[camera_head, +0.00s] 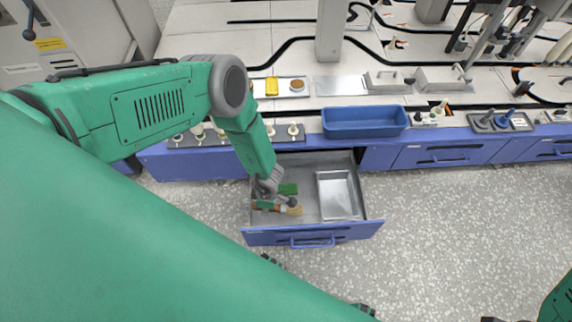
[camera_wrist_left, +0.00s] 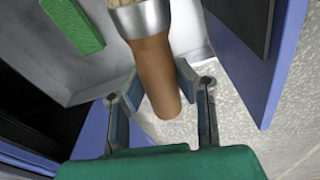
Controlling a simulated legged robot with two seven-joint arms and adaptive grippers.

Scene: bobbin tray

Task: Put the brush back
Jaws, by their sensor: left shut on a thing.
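The brush (camera_head: 294,210) has a brown handle, a metal ferrule and tan bristles. It is inside or just over the left part of the open drawer (camera_head: 313,237); I cannot tell if it touches the drawer floor. My left gripper (camera_head: 268,206) reaches down into the drawer and is shut on the brush handle. In the left wrist view the brush handle (camera_wrist_left: 157,75) runs between the two fingers (camera_wrist_left: 160,97), bristles pointing away from the gripper. My right gripper is not in view.
A green block (camera_head: 288,188) lies in the drawer behind the brush, and a metal tray (camera_head: 338,174) lies at its right. A blue bin (camera_head: 364,122) stands on the bench above. Small parts in holders line the bench edge. The speckled floor before the drawer is clear.

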